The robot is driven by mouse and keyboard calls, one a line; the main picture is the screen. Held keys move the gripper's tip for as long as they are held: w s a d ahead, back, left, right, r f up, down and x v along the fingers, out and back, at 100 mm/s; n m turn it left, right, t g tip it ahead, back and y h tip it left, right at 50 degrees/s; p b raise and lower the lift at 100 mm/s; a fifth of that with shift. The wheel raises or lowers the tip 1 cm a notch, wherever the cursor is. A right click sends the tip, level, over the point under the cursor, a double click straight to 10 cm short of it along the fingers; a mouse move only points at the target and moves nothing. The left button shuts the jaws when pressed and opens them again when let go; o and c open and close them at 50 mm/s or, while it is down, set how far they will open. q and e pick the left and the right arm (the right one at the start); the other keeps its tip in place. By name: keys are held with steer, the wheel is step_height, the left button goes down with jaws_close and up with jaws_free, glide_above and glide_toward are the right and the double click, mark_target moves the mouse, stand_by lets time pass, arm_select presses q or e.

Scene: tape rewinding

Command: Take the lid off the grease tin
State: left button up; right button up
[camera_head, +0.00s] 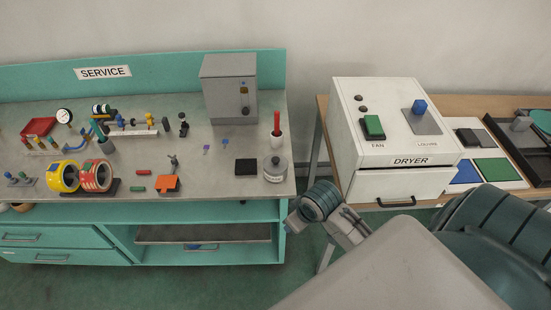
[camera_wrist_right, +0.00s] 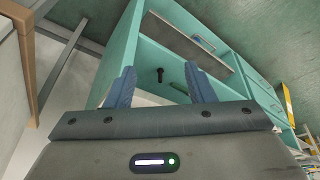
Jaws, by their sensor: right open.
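The grease tin (camera_head: 275,172) is a small round grey tin with a pale label, too small to read surely. It stands at the right front corner of the service bench top. Its grey lid (camera_head: 276,161), with a small knob, sits on it. My right gripper (camera_wrist_right: 160,72) is open in the right wrist view, with nothing between its two blue fingers. It points toward the bench's open lower shelf, apart from the tin. In the head view my right arm reaches in beside the bench's right end. The left gripper is not in view.
The dryer (camera_head: 394,135) stands on a wooden table to the right, across a gap.

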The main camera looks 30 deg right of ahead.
glide_toward(276, 159)
steer(key=f, duration=0.1)
steer(key=f+p, duration=0.1)
steer(key=d+f, duration=0.1)
steer(key=shift+w+f+n+y+p, duration=0.2)
steer(key=shift+w+n+y+p, duration=0.15)
steer(key=shift+n+y+p, duration=0.05)
steer(key=p+x, duration=0.1)
steer(key=x, duration=0.2)
steer(key=p+x, duration=0.1)
steer(key=shift+w+a+f+p, duration=0.2)
steer(key=shift+w+a+p, duration=0.1)
steer(key=shift+w+a, duration=0.1)
steer(key=shift+f, duration=0.35)
steer(key=c, duration=1.1)
